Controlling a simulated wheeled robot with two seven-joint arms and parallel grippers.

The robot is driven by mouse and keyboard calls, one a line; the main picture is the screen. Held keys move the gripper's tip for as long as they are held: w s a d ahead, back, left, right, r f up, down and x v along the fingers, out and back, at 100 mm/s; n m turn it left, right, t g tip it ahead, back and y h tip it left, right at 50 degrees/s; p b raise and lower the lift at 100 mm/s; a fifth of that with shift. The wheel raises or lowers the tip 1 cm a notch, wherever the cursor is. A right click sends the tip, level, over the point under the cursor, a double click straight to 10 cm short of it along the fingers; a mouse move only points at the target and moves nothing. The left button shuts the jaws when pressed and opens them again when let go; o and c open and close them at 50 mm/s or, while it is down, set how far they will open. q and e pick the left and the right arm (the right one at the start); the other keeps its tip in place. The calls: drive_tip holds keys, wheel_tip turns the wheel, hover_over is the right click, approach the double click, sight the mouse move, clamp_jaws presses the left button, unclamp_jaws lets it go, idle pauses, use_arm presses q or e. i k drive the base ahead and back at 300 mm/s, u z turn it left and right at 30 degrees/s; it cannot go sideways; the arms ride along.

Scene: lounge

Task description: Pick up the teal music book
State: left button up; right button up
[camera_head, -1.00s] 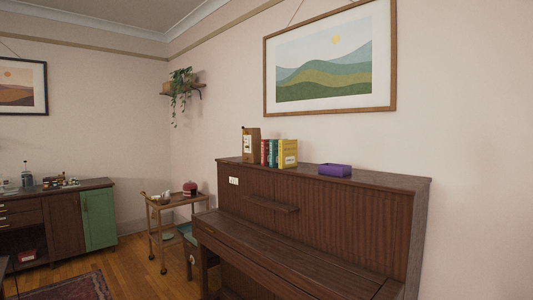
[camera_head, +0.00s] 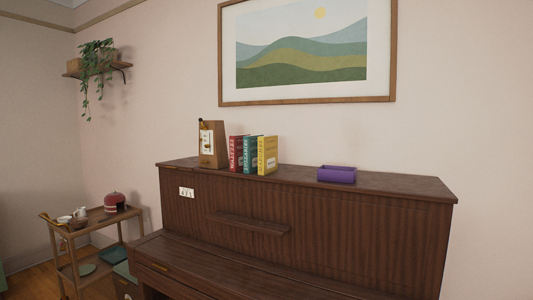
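The teal music book (camera_head: 251,155) stands upright on top of the brown upright piano (camera_head: 320,222). It is in a row between a red book (camera_head: 237,153) on its left and a yellow book (camera_head: 268,155) on its right, close against both. Only its spine and top edge show clearly. Neither of my grippers is in view.
A wooden metronome-like box (camera_head: 212,144) stands left of the books. A purple open box (camera_head: 337,174) sits to their right, with bare piano top between. A wooden trolley (camera_head: 85,238) with a red pot-like object (camera_head: 115,202) stands left of the piano.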

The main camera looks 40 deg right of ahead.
sight(250, 142)
drive_tip(key=z, duration=0.7)
drive_tip(key=i, duration=0.95)
drive_tip(key=z, duration=0.95)
